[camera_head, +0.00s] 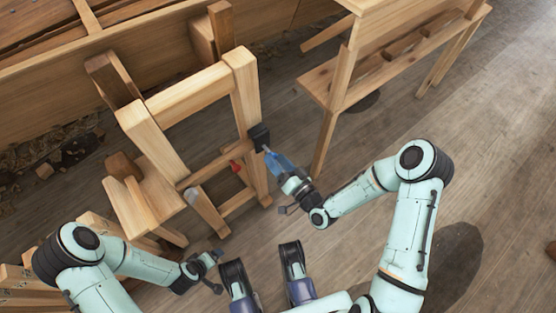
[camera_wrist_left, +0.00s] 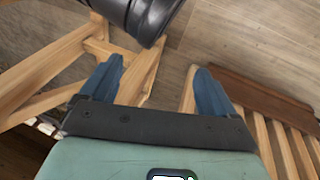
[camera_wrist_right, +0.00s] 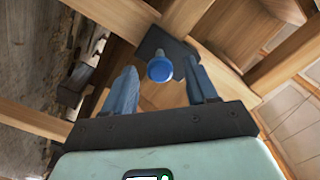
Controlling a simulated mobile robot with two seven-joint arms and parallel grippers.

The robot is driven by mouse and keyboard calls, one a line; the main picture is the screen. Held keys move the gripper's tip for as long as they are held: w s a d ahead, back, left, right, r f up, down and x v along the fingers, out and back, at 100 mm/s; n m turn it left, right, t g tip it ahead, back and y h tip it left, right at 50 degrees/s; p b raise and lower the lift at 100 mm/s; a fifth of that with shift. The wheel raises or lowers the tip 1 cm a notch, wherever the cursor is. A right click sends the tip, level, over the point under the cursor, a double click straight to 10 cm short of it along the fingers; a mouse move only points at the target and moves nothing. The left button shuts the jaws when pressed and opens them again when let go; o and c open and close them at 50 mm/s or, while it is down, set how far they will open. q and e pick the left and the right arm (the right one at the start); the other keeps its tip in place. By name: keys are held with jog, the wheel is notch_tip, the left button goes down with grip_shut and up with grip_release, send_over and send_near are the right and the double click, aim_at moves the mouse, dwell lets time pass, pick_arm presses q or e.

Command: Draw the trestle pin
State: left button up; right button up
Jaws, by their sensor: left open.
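The trestle pin (camera_wrist_right: 160,68) shows a round blue head in the right wrist view. A dark plate or block (camera_wrist_right: 172,45) sits behind it on the wooden trestle. In the head view this dark block (camera_head: 259,136) is on the near post of the trestle (camera_head: 245,90); the pin there is hidden by my gripper. My right gripper (camera_head: 270,154) points at the block. In the right wrist view its blue fingers stand on both sides of the pin head, with gaps visible. My left gripper (camera_head: 215,258) is open and empty, low above the floor, away from the pin.
A small red thing (camera_head: 235,166) shows between the trestle's legs. A wooden bench (camera_head: 390,60) stands at the upper right. The planked hull (camera_head: 50,80) runs along the upper left. Slatted wood (camera_head: 20,283) lies at the lower left. The floor right of my right arm is clear.

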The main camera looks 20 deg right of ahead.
pick_arm(q)
jog(key=s+r+p, duration=0.1)
jog(key=s+d, duration=0.1)
jog(key=shift+s+d+r+g+p, duration=0.2)
jog(key=shift+s+r+g+p, duration=0.15)
jog(key=shift+r+g+p, duration=0.05)
pick_arm(e)
jog(key=v, duration=1.3)
jog(key=shift+s, duration=0.2)
